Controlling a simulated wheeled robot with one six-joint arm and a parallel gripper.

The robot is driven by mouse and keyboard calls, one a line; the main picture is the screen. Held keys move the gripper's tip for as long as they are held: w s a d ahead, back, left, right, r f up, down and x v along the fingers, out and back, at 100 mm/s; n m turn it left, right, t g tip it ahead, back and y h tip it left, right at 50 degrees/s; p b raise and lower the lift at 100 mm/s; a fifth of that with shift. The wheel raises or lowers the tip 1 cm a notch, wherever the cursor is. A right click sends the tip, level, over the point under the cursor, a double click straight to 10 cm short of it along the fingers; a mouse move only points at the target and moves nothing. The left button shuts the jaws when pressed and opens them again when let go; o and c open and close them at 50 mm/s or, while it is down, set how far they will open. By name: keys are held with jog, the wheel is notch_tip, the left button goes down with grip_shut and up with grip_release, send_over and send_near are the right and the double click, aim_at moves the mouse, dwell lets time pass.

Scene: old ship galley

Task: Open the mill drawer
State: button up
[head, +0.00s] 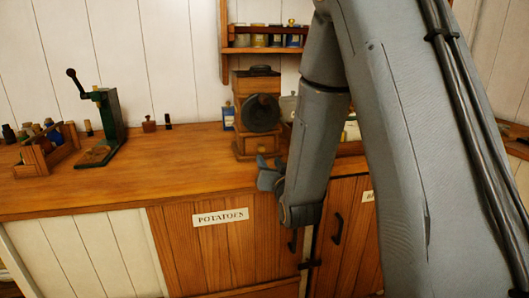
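The wooden mill (243,118) stands on the counter near its front edge, with a dark round wheel on its front side. Its lower box, where a drawer front (240,147) seems to be, faces the front edge; the drawer looks shut, but it is small and partly dark. My gripper (267,172) is just below and right of the mill's base, by the counter edge, apart from the drawer front as far as I can see. I see nothing held in it. Its fingers are small and seen at an angle, so their opening is unclear.
A green lever press (108,125) and a wooden carrier with bottles (45,147) stand on the counter's left. A blue-labelled box (228,117) is beside the mill. Below are cupboard doors, one labelled POTATOES (221,217).

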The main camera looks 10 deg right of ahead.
aim_at(262, 149)
jog(key=w, duration=0.5)
jog(key=w+p, duration=0.1)
jog(key=w, duration=0.2)
jog(key=shift+w+r, duration=0.15)
jog(key=shift+r, duration=0.1)
grip_shut()
